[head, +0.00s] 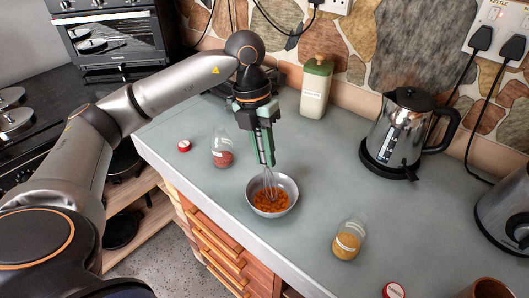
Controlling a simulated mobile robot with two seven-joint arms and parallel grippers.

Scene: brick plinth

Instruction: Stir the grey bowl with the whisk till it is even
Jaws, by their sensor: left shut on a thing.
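The grey bowl (283,203) stands on the counter near its front edge, with small orange pieces (270,202) inside. My left gripper (265,155) is above the bowl, pointing down and shut on the whisk (268,180). The whisk's wires reach down into the bowl at the orange pieces. Its handle is largely hidden between the fingers. My right gripper is not in view.
A jar with red contents (222,157) and a red lid (184,146) stand left of the bowl. A yellow-filled jar (347,242) is to the right. A green-lidded canister (315,90) and a kettle (398,130) stand behind. Counter around the bowl is clear.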

